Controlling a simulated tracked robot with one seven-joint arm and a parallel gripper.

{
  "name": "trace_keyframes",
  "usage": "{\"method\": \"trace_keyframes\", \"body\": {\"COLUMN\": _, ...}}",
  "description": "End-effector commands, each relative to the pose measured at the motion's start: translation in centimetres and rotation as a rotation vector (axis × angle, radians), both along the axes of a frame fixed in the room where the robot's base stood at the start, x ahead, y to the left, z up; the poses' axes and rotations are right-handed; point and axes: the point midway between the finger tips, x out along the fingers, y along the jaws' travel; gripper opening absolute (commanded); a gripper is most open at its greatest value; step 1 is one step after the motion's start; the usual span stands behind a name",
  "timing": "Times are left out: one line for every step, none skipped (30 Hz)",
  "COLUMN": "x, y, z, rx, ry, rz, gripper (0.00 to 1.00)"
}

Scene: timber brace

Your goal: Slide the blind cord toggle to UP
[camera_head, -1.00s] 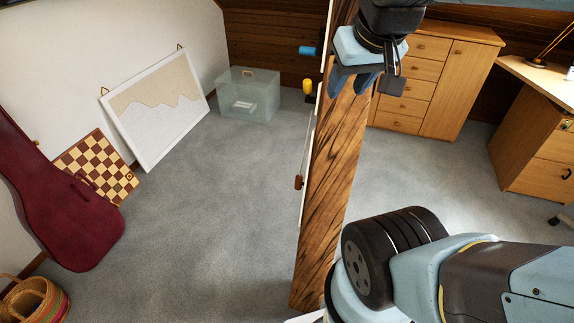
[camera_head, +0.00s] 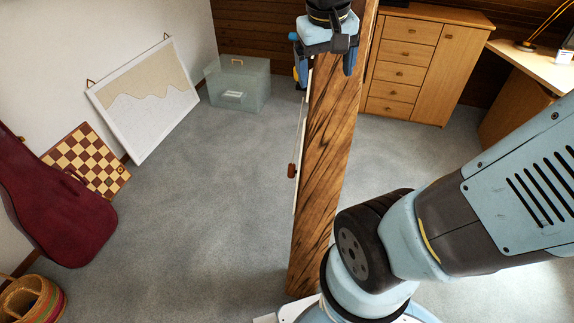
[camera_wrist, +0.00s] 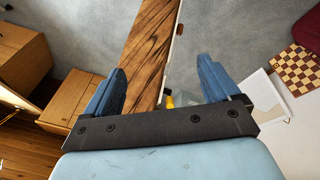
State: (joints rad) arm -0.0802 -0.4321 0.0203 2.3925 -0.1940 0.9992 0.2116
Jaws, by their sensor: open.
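The timber brace (camera_head: 330,150) rises through the middle of the head view. A red-brown toggle (camera_head: 291,171) sits low on a pale strip along its left side; it also shows at the top of the wrist view (camera_wrist: 180,29). A yellow knob (camera_wrist: 169,102) is higher on that side, partly hidden behind a finger. I cannot tell from any label which is the cord toggle. My gripper (camera_head: 325,66) is open and empty at the brace's upper part. In the wrist view its blue fingers (camera_wrist: 160,70) stand apart, with the brace between them in the picture. Contact cannot be told.
A wooden cabinet (camera_head: 415,65) and a desk (camera_head: 530,62) stand at the right. A clear box (camera_head: 239,84), a framed picture (camera_head: 145,97), a chessboard (camera_head: 88,160) and a dark red instrument case (camera_head: 55,205) line the left. The carpet (camera_head: 210,210) left of the brace is clear.

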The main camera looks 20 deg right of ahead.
Motion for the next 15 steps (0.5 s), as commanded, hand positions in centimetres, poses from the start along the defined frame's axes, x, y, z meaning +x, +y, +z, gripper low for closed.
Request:
{"method": "trace_keyframes", "body": {"x": 0.8, "y": 0.1, "z": -0.6, "rx": -0.017, "ry": 0.032, "rz": -0.003, "gripper": 0.89}}
{"method": "trace_keyframes", "body": {"x": 1.2, "y": 0.1, "z": -0.9, "rx": -0.030, "ry": 0.047, "rz": -0.005, "gripper": 0.89}}
{"method": "trace_keyframes", "body": {"x": 1.8, "y": 0.2, "z": -1.2, "rx": -0.045, "ry": 0.067, "rz": -0.009, "gripper": 0.89}}
{"method": "trace_keyframes", "body": {"x": 2.2, "y": 0.2, "z": -1.5, "rx": -0.057, "ry": 0.081, "rz": -0.011, "gripper": 0.89}}
{"method": "trace_keyframes", "body": {"x": 2.6, "y": 0.3, "z": -1.8, "rx": -0.069, "ry": 0.095, "rz": -0.014, "gripper": 0.89}}
{"method": "trace_keyframes", "body": {"x": 3.1, "y": 0.3, "z": -2.2, "rx": -0.086, "ry": 0.115, "rz": -0.017, "gripper": 0.89}}
{"method": "trace_keyframes", "body": {"x": 3.6, "y": 0.3, "z": -2.5, "rx": -0.099, "ry": 0.129, "rz": -0.020, "gripper": 0.89}}
{"method": "trace_keyframes", "body": {"x": 4.0, "y": 0.4, "z": -2.8, "rx": -0.112, "ry": 0.142, "rz": -0.023, "gripper": 0.89}}
{"method": "trace_keyframes", "body": {"x": 4.5, "y": 0.5, "z": -3.3, "rx": -0.130, "ry": 0.159, "rz": -0.025, "gripper": 0.89}}
{"method": "trace_keyframes", "body": {"x": 4.9, "y": 0.6, "z": -3.6, "rx": -0.142, "ry": 0.172, "rz": -0.028, "gripper": 0.89}}
{"method": "trace_keyframes", "body": {"x": 5.3, "y": 0.6, "z": -4.0, "rx": -0.156, "ry": 0.186, "rz": -0.029, "gripper": 0.89}}
{"method": "trace_keyframes", "body": {"x": 5.9, "y": 0.7, "z": -4.4, "rx": -0.175, "ry": 0.201, "rz": -0.033, "gripper": 0.89}}
{"method": "trace_keyframes", "body": {"x": 6.3, "y": 0.8, "z": -4.8, "rx": -0.189, "ry": 0.213, "rz": -0.035, "gripper": 0.89}}
{"method": "trace_keyframes", "body": {"x": 6.7, "y": 0.9, "z": -5.2, "rx": -0.204, "ry": 0.224, "rz": -0.036, "gripper": 0.89}}
{"method": "trace_keyframes", "body": {"x": 7.2, "y": 1.0, "z": -5.7, "rx": -0.222, "ry": 0.239, "rz": -0.037, "gripper": 0.89}}
